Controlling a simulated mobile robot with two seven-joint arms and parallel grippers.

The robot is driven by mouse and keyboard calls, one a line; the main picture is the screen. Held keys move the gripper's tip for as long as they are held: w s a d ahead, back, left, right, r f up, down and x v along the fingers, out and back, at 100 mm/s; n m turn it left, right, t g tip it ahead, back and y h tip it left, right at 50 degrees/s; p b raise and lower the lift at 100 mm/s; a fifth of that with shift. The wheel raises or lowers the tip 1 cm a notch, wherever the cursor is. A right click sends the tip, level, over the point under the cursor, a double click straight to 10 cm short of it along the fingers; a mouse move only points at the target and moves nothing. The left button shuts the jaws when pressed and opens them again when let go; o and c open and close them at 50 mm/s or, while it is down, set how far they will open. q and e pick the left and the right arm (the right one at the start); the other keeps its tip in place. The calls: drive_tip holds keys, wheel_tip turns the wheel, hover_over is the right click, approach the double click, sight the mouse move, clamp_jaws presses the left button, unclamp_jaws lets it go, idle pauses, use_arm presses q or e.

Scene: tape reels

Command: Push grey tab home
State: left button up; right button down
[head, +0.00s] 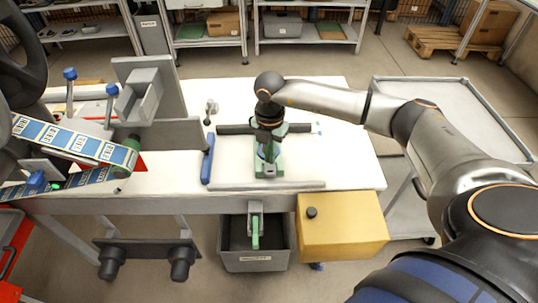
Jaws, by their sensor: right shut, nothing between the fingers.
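My right arm reaches in from the right and its wrist points straight down over the white table (345,150). My right gripper (267,164) is shut and empty, low over a green fixture (280,172) on the table. The wrist and fingers hide much of this fixture. I cannot pick out the grey tab for certain; it may be among the small grey parts under the gripper. Whether the fingertips touch anything is too small to tell. My left gripper is out of view.
A tape path with blue labelled tape (70,140) stands at the left. A blue handle (207,160) lies left of the fixture, and a grey rail (265,185) runs in front. A grey bin (255,263) and a yellow box (343,226) are at the table's front. The table's right part is clear.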

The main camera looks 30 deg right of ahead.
drive_tip(key=shift+f+b, duration=0.6)
drive_tip(key=shift+f, duration=0.35)
idle(0.3)
idle(1.0)
wheel_tip(320, 180, up, 7)
drive_tip(key=p, duration=0.6)
idle(0.3)
drive_tip(key=shift+a, duration=0.1)
